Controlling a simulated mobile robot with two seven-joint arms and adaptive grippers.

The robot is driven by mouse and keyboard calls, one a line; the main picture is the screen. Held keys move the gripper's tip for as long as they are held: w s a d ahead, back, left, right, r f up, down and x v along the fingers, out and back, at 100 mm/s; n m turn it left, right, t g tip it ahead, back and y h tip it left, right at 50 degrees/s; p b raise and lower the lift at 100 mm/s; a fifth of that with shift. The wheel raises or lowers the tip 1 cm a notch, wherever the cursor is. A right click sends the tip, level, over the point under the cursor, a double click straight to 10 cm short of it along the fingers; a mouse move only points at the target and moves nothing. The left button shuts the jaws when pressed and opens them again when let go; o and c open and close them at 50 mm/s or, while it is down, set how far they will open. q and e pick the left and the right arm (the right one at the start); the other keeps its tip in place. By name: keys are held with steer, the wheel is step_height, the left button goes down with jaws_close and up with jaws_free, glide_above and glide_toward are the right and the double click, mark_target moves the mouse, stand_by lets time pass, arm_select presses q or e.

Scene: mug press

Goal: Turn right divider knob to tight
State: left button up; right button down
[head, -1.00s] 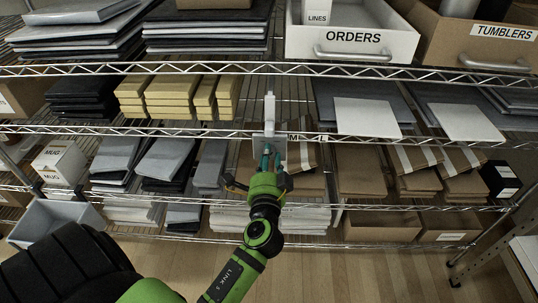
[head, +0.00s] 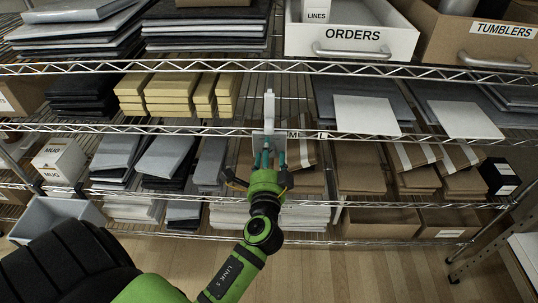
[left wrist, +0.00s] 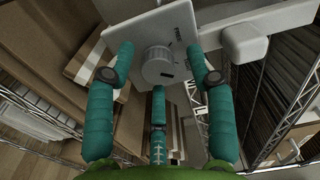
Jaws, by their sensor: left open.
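The divider (head: 269,106) is a pale upright piece on the wire shelf edge, with a light square plate below it. In the left wrist view these fingers (left wrist: 160,70) stand around the knob on several sides, with visible gaps and nothing held. The knob is hard to make out in the head view. My right gripper is not in view.
Brown flat packs (head: 358,168) lie right of the divider, and grey and white packs (head: 165,158) lie left. Yellow boxes (head: 170,92) sit on the shelf above. The wire shelf edges (head: 420,139) run across close to the gripper. The wooden floor (head: 350,270) is clear.

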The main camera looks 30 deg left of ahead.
arm_select(q)
steer(key=v, duration=1.2)
steer(key=shift+f, duration=0.1)
steer(key=s+d+f+g+h+p, duration=0.2)
steer(key=d+f+g+h+p, duration=0.15)
steer(key=f, duration=0.85)
steer(key=s+d+f+g+h+p, duration=0.2)
steer(key=d+f+h, duration=0.2)
steer(key=f, duration=0.9)
steer(key=s+f+n+g+h+p, duration=0.1)
steer(key=s+f+n+g+p, duration=0.3)
steer(key=s+f, duration=0.85)
steer(key=s+a+f+n+g+p, duration=0.1)
steer(key=s+a+n+g, duration=0.1)
steer(key=s, duration=0.5)
steer(key=s+a+f+n+g+p, duration=0.1)
steer(key=s+a+g, duration=0.2)
steer(key=s, duration=0.4)
steer(key=shift+a+f+n+h, duration=0.3)
steer(key=shift+f+n+h, duration=0.05)
steer(key=shift+f+n, duration=0.05)
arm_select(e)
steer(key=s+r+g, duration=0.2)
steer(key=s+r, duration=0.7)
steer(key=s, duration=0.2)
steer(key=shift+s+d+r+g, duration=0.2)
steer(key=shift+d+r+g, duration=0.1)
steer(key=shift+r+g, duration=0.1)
arm_select(q)
steer(key=shift+s, duration=0.15)
